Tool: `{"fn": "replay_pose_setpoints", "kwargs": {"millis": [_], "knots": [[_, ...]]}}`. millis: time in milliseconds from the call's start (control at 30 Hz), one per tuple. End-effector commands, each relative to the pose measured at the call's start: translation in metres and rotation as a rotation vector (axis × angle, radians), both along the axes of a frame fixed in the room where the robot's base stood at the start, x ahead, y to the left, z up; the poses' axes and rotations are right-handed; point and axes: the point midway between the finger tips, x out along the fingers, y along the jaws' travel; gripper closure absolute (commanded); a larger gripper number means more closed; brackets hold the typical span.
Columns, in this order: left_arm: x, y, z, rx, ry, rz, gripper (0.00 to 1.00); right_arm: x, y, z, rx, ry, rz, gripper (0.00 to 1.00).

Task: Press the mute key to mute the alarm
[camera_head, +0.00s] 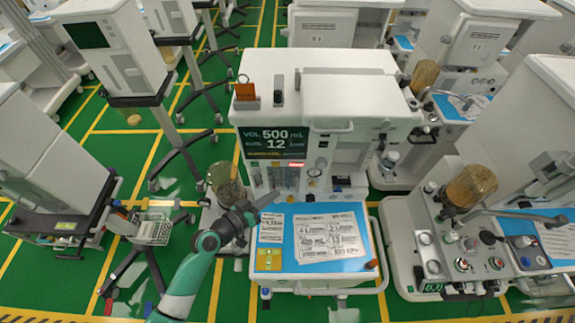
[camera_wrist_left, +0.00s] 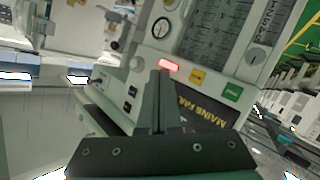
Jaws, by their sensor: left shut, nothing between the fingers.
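The middle cart's dark display (camera_head: 275,141) reads "VOL 500 mL" and 12, with yellow text at its bottom edge. A lit red bar (camera_head: 297,164) shows just below its right end; it also shows in the left wrist view (camera_wrist_left: 169,65). Beside it there are a yellow key (camera_wrist_left: 197,76) and a green key (camera_wrist_left: 231,92); their lettering is too small to read, so I cannot tell which is the mute key. My left gripper (camera_head: 276,195) is shut and empty, low in front of the panel. In the wrist view its fingertips (camera_wrist_left: 162,72) overlap the red bar's left end; contact cannot be told.
A blue tray top (camera_head: 358,265) with printed sheets lies below the gripper. A brown canister (camera_head: 225,183) stands left of the panel, close to my left arm. Another cart (camera_head: 440,235) stands at the right. Green floor shows between carts.

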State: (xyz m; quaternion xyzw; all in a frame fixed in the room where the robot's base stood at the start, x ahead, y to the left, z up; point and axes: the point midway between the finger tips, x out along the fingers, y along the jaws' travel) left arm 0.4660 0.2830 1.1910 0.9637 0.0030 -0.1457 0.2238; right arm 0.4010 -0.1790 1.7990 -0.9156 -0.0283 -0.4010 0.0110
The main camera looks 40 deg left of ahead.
Motion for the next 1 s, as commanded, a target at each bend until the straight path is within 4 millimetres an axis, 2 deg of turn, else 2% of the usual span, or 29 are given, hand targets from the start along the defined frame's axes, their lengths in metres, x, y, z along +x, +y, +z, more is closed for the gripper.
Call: {"fn": "replay_pose_setpoints", "kwargs": {"millis": [100, 533, 1000], "knots": [[-0.006, 0.001, -0.010, -0.014, 0.015, 0.009, 1.00, 0.000, 0.000, 0.000, 0.000, 0.000, 0.000, 1.00], [-0.002, 0.004, -0.011, -0.014, 0.015, 0.009, 1.00, 0.000, 0.000, -0.003, 0.000, 0.000, 0.000, 1.00], [0.045, 0.043, -0.014, -0.012, 0.013, 0.008, 1.00, 0.000, 0.000, -0.030, 0.000, 0.000, 0.000, 1.00]]}}
